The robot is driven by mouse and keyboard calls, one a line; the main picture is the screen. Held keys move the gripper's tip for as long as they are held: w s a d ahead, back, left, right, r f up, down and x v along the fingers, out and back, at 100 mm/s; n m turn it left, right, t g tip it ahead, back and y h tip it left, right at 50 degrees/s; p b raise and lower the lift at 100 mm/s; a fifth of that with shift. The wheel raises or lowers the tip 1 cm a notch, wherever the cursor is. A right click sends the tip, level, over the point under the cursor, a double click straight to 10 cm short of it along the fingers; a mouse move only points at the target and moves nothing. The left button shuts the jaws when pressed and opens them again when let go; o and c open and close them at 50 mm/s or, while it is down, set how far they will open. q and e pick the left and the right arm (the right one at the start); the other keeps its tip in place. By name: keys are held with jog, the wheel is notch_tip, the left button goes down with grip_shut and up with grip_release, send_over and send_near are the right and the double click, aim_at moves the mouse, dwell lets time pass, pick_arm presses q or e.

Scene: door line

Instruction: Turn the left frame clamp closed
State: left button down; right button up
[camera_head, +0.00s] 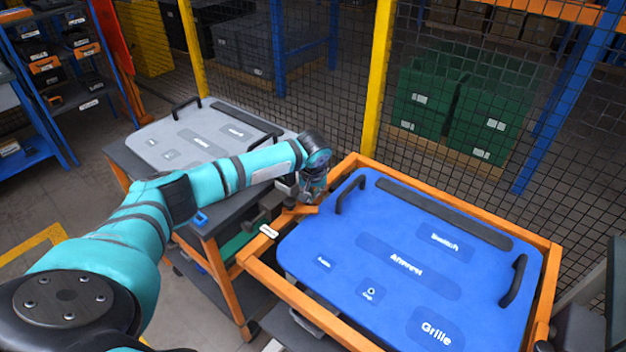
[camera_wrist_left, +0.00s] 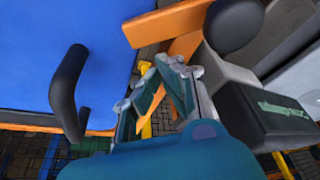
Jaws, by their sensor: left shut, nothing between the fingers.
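The blue door panel (camera_head: 400,255) lies in an orange frame (camera_head: 460,198). At the frame's left side, an orange bar (camera_head: 298,211) sticks out towards the grey bench; it looks like the left clamp, but my gripper partly covers it. My left gripper (camera_head: 310,197) is right over this bar, shut and empty. In the left wrist view, my gripper's fingers (camera_wrist_left: 160,75) come together in front of orange bars (camera_wrist_left: 178,24), with a round black knob (camera_wrist_left: 233,24) beside them. I cannot tell whether the fingers touch the clamp. My right gripper is not in view.
The blue panel has raised black handles (camera_head: 351,194), one close to my left gripper. A grey panel (camera_head: 195,135) lies on a bench at left. A mesh fence with a yellow post (camera_head: 377,85) stands behind. Green crates (camera_head: 490,125) are beyond it.

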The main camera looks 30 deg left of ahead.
pick_arm(q)
jog(key=shift+s+d+m+t+h+p, duration=0.15)
jog(key=shift+s+d+m+h+p, duration=0.3)
jog(key=shift+m+p, duration=0.55)
jog(key=shift+s+d+m+t+h+p, duration=0.2)
jog(key=shift+s+d+m+p, duration=0.35)
jog(key=shift+m, duration=0.85)
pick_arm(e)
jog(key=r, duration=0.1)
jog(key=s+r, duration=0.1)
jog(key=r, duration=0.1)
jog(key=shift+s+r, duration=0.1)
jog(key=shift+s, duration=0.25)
